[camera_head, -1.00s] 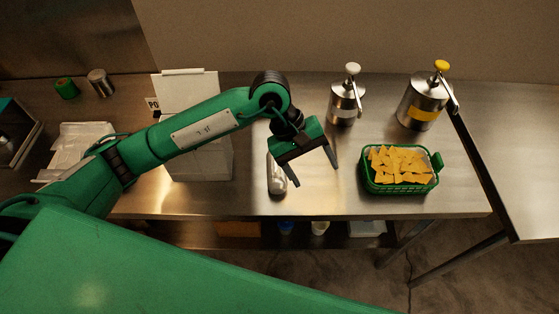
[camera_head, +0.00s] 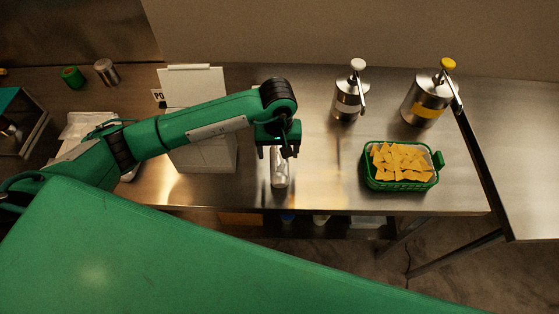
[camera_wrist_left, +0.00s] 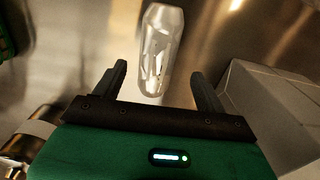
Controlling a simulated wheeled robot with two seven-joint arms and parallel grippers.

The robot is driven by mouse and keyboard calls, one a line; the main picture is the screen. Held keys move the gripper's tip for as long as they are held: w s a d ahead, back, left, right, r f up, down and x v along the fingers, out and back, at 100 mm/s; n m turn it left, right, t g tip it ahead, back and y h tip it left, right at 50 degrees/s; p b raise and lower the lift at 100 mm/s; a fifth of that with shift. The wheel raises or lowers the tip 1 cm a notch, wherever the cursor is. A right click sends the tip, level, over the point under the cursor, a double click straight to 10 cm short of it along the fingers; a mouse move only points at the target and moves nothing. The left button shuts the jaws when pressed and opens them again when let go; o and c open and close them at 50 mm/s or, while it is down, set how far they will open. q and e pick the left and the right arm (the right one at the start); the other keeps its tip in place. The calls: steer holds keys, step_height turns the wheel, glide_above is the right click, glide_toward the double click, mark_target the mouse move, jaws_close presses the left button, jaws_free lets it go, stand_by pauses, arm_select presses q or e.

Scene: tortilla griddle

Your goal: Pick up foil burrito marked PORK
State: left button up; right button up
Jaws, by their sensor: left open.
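A silver foil burrito (camera_head: 280,179) lies on the steel counter, its long side running front to back. No marking on it is legible. A card (camera_head: 158,96) showing the letters "PO" stands at the white box's left edge; the rest of its text is hidden. My left gripper (camera_head: 279,153) is open above the burrito and covers part of it. In the left wrist view the burrito (camera_wrist_left: 160,48) lies between and beyond the open fingers (camera_wrist_left: 158,80), with nothing held. My right gripper is not in view.
A white box (camera_head: 212,158) stands just left of the burrito. A green basket of chips (camera_head: 376,183) is to the right. Two steel pump dispensers, white-topped (camera_head: 347,103) and yellow-topped (camera_head: 424,108), stand behind. Counter between burrito and basket is clear.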

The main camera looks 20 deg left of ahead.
mark_target(280, 160)
arm_select(q)
steer(key=f+p, duration=0.3)
steer(key=f, duration=0.1)
steer(key=shift+d+f, duration=0.1)
steer(key=shift+d, duration=0.1)
steer(key=shift+f, duration=0.55)
steer(key=c, duration=1.2)
steer(key=shift+w+r, duration=0.1)
